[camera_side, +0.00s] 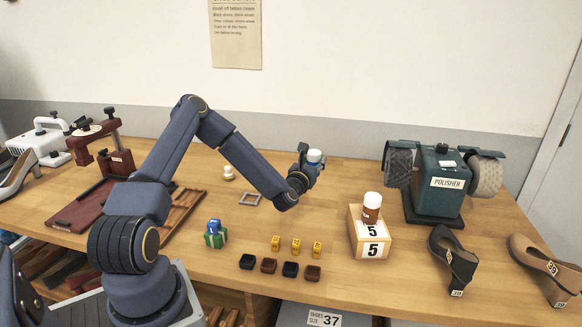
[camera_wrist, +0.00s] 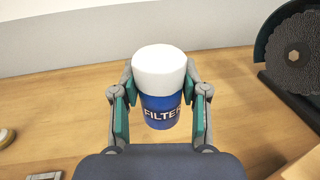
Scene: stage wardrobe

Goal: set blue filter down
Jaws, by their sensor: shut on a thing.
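The blue filter is a small cylinder with a white top and a blue body lettered "FILTER" (camera_wrist: 160,108). My gripper (camera_wrist: 160,112) is shut on it, with one teal-padded finger on each side in the wrist view. In the side view my gripper (camera_side: 313,165) holds the blue filter (camera_side: 314,156) above the back middle of the wooden table (camera_side: 330,262). The filter looks close to upright. Its lower end is hidden by the gripper in the side view, so I cannot tell its exact height over the table.
A grey square frame (camera_side: 250,199) and a white-topped jar (camera_side: 228,172) are left of my gripper. A brown white-capped bottle (camera_side: 371,207) stands on a box marked 5 (camera_side: 371,239). The green polisher (camera_side: 439,186) is at right. Several yellow pieces (camera_side: 296,246) and dark cups (camera_side: 290,269) lie in front.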

